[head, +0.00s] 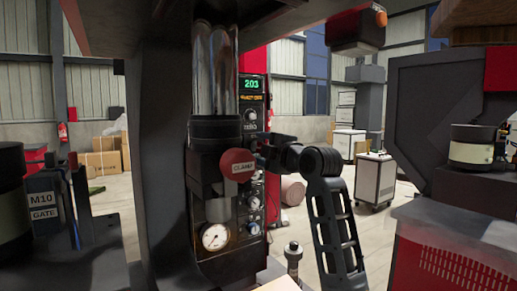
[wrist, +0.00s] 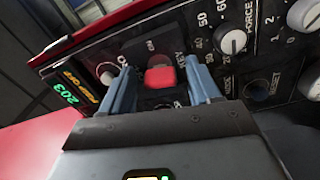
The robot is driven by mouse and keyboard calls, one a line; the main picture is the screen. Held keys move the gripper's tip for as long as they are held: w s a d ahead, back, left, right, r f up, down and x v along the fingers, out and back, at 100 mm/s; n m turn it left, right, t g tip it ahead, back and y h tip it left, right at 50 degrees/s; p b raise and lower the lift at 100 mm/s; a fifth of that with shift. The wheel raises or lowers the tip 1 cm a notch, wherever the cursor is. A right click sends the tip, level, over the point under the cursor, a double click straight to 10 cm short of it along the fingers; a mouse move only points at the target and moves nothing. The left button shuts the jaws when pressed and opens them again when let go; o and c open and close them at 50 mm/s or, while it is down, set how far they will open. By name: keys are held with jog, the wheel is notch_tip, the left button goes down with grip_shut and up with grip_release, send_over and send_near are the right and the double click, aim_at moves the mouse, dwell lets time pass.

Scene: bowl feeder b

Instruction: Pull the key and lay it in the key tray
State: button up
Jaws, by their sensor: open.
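The key shows in the wrist view as a red block-shaped head (wrist: 160,77) on the dark control panel (wrist: 207,37), by the lettering "KEY". My gripper (wrist: 160,67) is open, with one blue-grey finger on each side of the red head. Gaps show between the fingers and the head, and I cannot tell any touch. In the head view my gripper (head: 264,150) is at the panel (head: 252,100), right of the red "CLAMP" knob (head: 238,165). The key is hidden there. I cannot make out a key tray in either view.
The clamp knob and a pressure gauge (head: 215,237) stand close left of my gripper. Dials and buttons surround the key, including the force dial (wrist: 233,40). A dark machine column (head: 165,150) stands at the left. A grey-topped red cabinet (head: 450,262) is at the right.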

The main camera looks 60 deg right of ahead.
dwell(0.7)
grip_shut()
dwell(0.4)
jog(key=shift+s, duration=0.1)
jog(key=shift+b+v, duration=0.4)
jog(key=shift+v, duration=2.5)
